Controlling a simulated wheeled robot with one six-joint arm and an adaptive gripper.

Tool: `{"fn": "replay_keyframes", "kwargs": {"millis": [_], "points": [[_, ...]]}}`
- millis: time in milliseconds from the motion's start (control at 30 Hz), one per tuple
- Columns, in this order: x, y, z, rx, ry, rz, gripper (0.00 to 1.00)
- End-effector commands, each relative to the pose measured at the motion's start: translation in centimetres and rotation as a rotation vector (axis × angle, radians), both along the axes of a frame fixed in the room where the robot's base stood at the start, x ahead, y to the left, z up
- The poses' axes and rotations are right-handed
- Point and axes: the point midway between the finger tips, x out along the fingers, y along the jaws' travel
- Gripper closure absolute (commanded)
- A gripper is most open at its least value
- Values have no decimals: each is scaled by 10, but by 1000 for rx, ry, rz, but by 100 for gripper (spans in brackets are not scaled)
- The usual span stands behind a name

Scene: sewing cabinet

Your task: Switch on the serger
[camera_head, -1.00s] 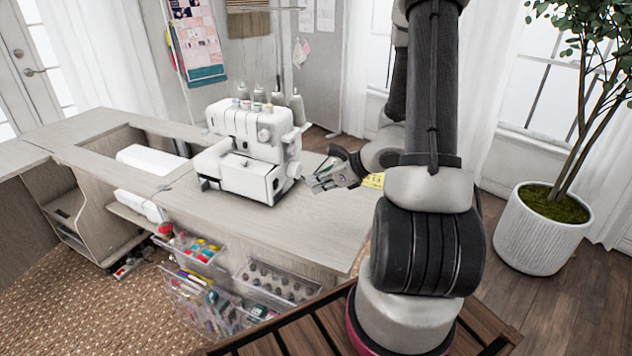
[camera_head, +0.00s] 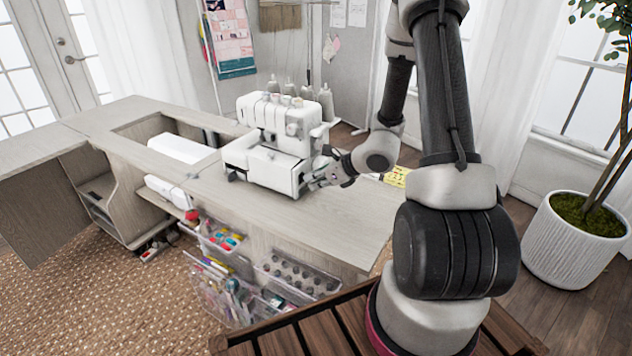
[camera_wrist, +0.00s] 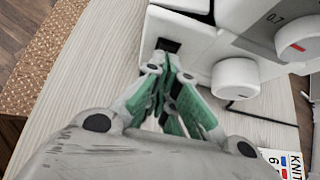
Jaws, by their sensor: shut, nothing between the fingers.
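The white serger (camera_head: 272,150) stands on the pale wooden cabinet top, with thread cones behind it. My gripper (camera_head: 312,182) is at the lower right side of the serger. In the wrist view my gripper (camera_wrist: 168,62) has its green-padded fingers shut and empty. Its fingertips are at a small black switch (camera_wrist: 168,45) on the white side of the serger (camera_wrist: 205,45). They look very close to it or touching, and partly cover it. I cannot tell the switch's position. White knobs (camera_wrist: 236,78) sit to the right of the fingers.
The cabinet top (camera_head: 330,225) is clear in front of the serger. Clear bins (camera_head: 225,240) of sewing supplies hang on the cabinet's front. A yellow card (camera_head: 397,176) lies right of the gripper. A potted plant (camera_head: 570,240) stands at the right.

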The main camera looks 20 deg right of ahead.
Motion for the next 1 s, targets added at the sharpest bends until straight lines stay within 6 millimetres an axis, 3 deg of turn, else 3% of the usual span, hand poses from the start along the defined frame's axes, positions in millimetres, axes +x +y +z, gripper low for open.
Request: {"fn": "replay_keyframes", "kwargs": {"millis": [167, 1000], "points": [[9, 6, 6, -1, -3, 2, 100], [7, 5, 21, 0, 0, 0, 100]]}}
